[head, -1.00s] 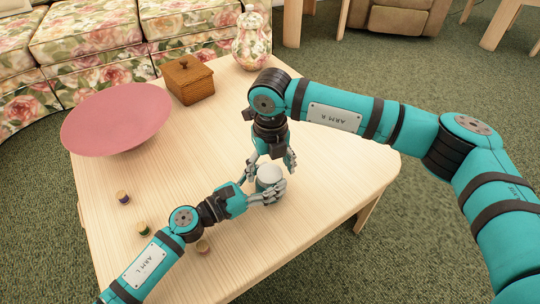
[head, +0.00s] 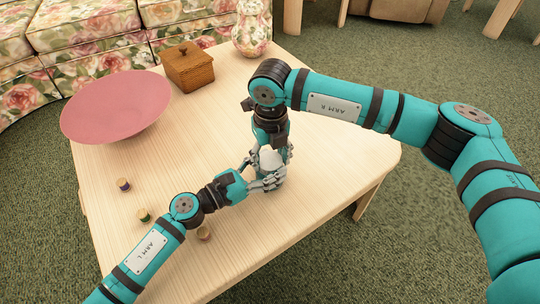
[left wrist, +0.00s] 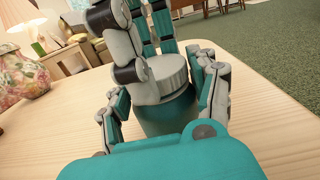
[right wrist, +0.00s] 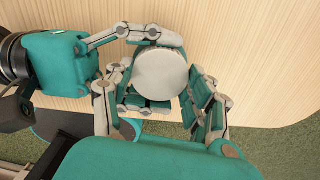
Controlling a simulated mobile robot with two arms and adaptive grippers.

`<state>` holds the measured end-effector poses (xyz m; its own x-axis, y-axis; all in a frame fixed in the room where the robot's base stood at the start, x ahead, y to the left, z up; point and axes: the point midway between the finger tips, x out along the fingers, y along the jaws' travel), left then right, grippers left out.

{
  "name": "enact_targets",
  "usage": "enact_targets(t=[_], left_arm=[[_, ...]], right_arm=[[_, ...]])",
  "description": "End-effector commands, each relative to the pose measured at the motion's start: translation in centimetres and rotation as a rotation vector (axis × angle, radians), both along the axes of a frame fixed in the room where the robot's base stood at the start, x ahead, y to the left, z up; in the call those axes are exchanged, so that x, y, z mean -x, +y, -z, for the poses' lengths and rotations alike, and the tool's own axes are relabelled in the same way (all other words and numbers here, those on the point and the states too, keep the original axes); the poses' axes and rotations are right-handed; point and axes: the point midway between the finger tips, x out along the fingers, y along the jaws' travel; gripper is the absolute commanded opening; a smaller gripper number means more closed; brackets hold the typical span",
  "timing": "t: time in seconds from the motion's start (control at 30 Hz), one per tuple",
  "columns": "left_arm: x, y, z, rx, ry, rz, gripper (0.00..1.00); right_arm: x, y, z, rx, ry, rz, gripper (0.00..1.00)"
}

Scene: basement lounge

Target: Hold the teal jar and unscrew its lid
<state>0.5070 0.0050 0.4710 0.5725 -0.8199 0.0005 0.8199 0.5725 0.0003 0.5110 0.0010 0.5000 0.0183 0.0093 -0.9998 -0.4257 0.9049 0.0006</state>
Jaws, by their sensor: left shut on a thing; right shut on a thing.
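The teal jar (left wrist: 168,116) stands upright on the wooden table, its body showing in the left wrist view. Its pale grey lid (left wrist: 163,80) sits on top and also shows round and flat from above in the right wrist view (right wrist: 161,73). My left gripper (head: 268,181) comes in from the left, low, and is shut on the jar's body. My right gripper (head: 270,157) comes down from above and is shut on the lid. In the head view the fingers hide most of the jar.
The wooden table (head: 325,150) is clear to the right of the jar. A pink bowl (head: 115,105), a lidded wicker box (head: 188,68) and a floral vase (head: 252,36) stand toward the back. Small spools (head: 123,185) lie at the left, some near my left arm. A floral sofa (head: 95,30) is behind.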

Motion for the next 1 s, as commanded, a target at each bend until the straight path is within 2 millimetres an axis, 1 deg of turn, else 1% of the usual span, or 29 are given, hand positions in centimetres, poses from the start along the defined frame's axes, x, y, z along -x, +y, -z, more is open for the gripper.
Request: enact_targets(t=[0.03, 0.2, 0.3, 0.4, 0.63, 0.67, 0.8, 0.83, 1.0], left_arm=[[0.06, 0.02, 0.26, -0.004, 0.003, 0.001, 0.00], [0.07, 0.01, 0.26, -0.004, 0.003, 0.001, 0.00], [0.07, 0.01, 0.26, -0.004, 0.003, 0.001, 0.00], [0.08, 0.01, 0.25, -0.004, 0.003, 0.001, 0.00], [0.08, 0.01, 0.25, -0.005, 0.002, 0.001, 0.00], [0.08, 0.01, 0.25, -0.005, 0.002, 0.001, 0.00], [0.08, 0.01, 0.26, -0.004, 0.003, 0.001, 0.00], [0.08, 0.01, 0.25, -0.004, 0.003, 0.001, 0.00], [0.07, 0.01, 0.26, -0.004, 0.003, 0.001, 0.00]], right_arm=[[-0.03, -0.03, -0.01, 0.002, -0.001, -0.064, 0.17], [-0.03, -0.01, -0.04, 0.007, -0.003, -0.366, 0.17], [-0.04, -0.01, -0.04, 0.010, -0.005, -0.485, 0.17], [-0.04, -0.01, -0.04, 0.010, -0.005, -0.531, 0.17], [-0.04, 0.00, -0.04, 0.009, -0.006, -0.531, 0.17], [-0.04, 0.00, -0.04, 0.009, -0.006, -0.531, 0.58], [-0.03, -0.01, -0.04, 0.010, -0.005, -0.530, 0.76], [-0.03, 0.00, -0.04, 0.010, -0.005, -0.530, 0.78], [-0.02, 0.00, -0.03, 0.010, -0.005, -0.529, 0.78]])
